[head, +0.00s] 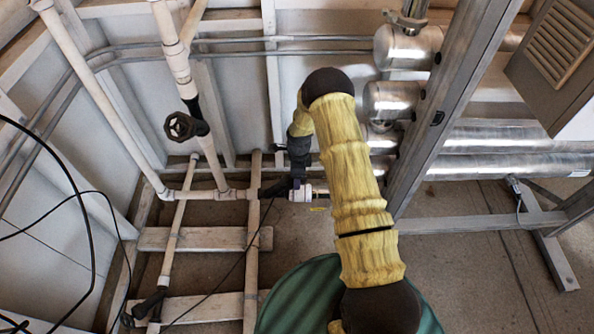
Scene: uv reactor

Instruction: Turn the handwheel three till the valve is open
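A dark round handwheel (180,127) sits on a black valve body on the upright white pipe at left. No number on it can be read, and I cannot tell from this view how far the valve is open. My arm, in a yellow cover, reaches up and bends down at its far end. My gripper (272,190) is dark and lies low, to the right of and below the handwheel, clearly apart from it. Its fingers blend with the dark parts and pipes behind, so their opening cannot be made out.
A dark valve (150,303) is at lower left. Black cables (75,200) hang at left. A grey metal post (440,110) and silver cylinders (408,47) stand at right.

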